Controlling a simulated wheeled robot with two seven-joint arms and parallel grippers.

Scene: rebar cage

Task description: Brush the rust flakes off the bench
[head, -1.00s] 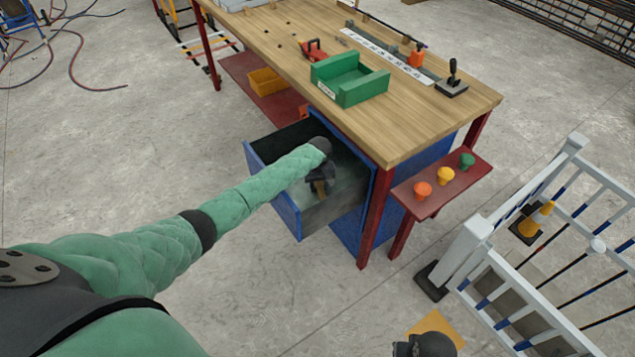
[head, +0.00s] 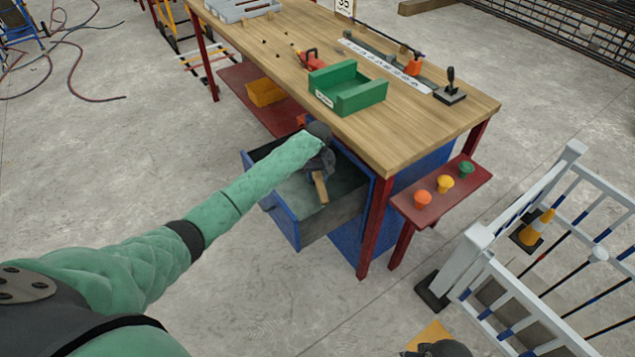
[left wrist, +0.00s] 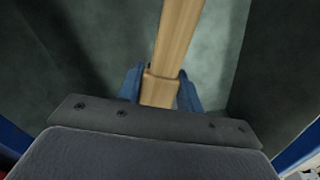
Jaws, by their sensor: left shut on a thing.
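The wooden-topped bench (head: 410,135) stands on dark red legs. Several small dark specks, perhaps the rust flakes (head: 264,41), lie on its far left part. My left gripper (head: 318,170) is over the open blue drawer (head: 292,222) under the bench, shut on a wooden handle (head: 320,187). The left wrist view shows this handle (left wrist: 176,45) between the blue fingers of my left gripper (left wrist: 160,88). Whether it ends in bristles cannot be seen. A dark part of my right arm shows at the bottom edge; its fingers cannot be made out.
A green open tray (head: 348,90), a red tool (head: 310,59), a white marked strip (head: 385,65) and a black-handled tool (head: 450,88) are on the bench. A red side shelf (head: 442,190) holds coloured knobs. A white railing (head: 510,260) stands right.

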